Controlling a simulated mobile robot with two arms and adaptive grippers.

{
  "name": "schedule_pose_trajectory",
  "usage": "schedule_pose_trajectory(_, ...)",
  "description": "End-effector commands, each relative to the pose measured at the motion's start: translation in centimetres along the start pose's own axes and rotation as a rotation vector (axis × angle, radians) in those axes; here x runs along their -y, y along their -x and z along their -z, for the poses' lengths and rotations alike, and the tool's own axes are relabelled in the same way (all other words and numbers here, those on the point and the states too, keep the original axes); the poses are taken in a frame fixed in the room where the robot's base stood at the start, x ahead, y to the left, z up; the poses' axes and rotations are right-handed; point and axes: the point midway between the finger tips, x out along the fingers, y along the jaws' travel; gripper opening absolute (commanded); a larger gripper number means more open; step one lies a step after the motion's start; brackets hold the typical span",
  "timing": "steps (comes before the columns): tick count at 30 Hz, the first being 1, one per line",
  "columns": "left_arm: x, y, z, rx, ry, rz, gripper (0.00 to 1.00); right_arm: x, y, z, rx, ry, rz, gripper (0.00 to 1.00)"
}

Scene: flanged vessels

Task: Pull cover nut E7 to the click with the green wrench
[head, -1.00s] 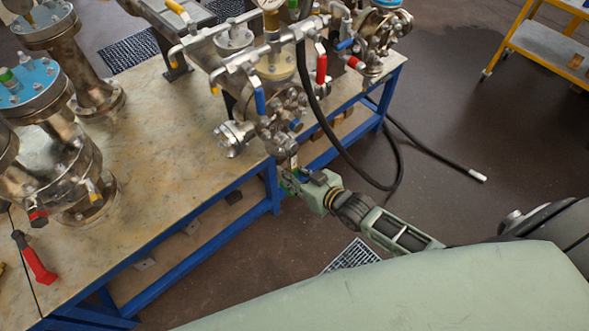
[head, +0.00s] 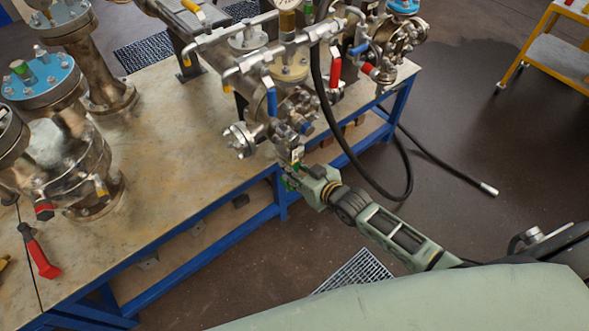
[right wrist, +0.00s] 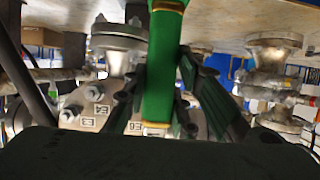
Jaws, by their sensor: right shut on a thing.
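My right gripper (head: 292,177) is at the front of the piped vessel's round cover (head: 289,117), beyond the table's edge. In the right wrist view, its dark fingers (right wrist: 160,105) are shut on the green wrench (right wrist: 162,70), whose green shaft with yellowish bands stands upright in the picture. Behind it is a flanged cover (right wrist: 90,100) with nuts and plates reading E3, E4 and E6. I cannot make out an E7 plate; the wrench and fingers hide part of the cover. The wrench's seating on a nut is not visible. My left gripper is not in view.
The worktable (head: 165,170) has a blue frame. Blue-topped vessels (head: 45,80) and a red-handled tool (head: 40,255) are at its left. A black hose (head: 345,150) hangs close to my right arm. A yellow trolley (head: 550,50) stands far right.

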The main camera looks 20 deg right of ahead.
Motion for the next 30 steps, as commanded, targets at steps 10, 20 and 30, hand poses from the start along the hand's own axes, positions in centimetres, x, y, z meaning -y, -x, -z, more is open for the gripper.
schedule_pose_trajectory(10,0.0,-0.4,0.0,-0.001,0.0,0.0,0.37,-0.1,-0.8,0.5,-0.007,0.001,0.0,0.0)
schedule_pose_trajectory(20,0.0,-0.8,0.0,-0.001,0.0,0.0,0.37,-0.1,-1.8,0.9,-0.008,0.001,-0.001,0.0)
schedule_pose_trajectory(30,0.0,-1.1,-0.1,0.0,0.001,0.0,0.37,-0.1,-2.5,1.2,-0.007,0.001,0.0,0.0)
